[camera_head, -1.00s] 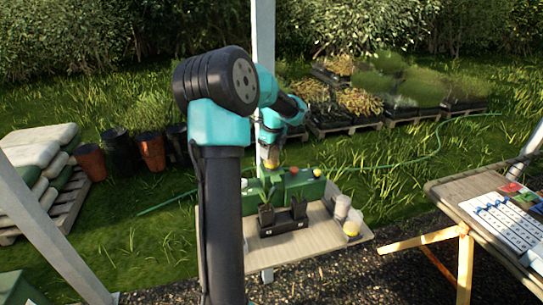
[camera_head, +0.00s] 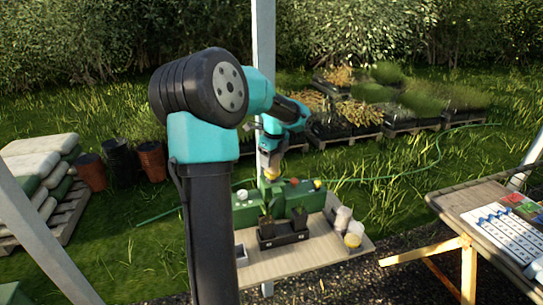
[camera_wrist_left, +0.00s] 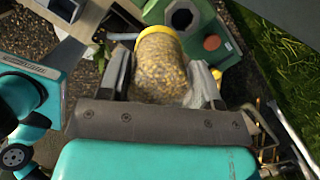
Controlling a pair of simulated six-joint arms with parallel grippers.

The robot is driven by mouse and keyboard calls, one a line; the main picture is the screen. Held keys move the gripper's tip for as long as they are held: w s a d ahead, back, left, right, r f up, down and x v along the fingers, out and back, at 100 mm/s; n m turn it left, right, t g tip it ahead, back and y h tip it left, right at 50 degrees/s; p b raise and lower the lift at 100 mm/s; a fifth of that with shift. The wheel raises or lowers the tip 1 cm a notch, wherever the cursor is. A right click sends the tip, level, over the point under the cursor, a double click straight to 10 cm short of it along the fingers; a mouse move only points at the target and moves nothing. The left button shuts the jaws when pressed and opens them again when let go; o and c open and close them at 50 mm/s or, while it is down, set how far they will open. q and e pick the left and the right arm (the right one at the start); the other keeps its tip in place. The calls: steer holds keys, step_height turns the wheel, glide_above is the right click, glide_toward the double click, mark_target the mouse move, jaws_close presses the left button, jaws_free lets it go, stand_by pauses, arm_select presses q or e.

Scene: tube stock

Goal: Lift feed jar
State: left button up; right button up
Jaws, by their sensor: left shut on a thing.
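The feed jar (camera_wrist_left: 160,68) is clear, with a yellow rim and tan granular feed inside. In the wrist view it lies between the two fingers of my left gripper (camera_wrist_left: 163,80), which is shut on it. In the head view my left gripper (camera_head: 270,158) is small and far off, above the back of the wooden table, and the jar's yellow end (camera_head: 271,173) shows below it. The jar appears just above or in front of the green unit (camera_head: 292,197); contact cannot be told. My right gripper is not in view.
A black tray (camera_head: 284,238) with small potted plants stands on the wooden table (camera_head: 270,268). Pale jars (camera_head: 342,218), one with yellow, stand at its right end. A second table (camera_head: 462,205) with a white rack is at right. A pale post (camera_head: 263,75) rises behind my arm.

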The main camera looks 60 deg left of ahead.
arm_select(q)
steer(key=s+d+r, duration=0.1)
steer(key=s+d, duration=0.4)
steer(key=d, duration=0.5)
steer(key=shift+s+d, duration=0.35)
steer(key=shift+s, duration=0.05)
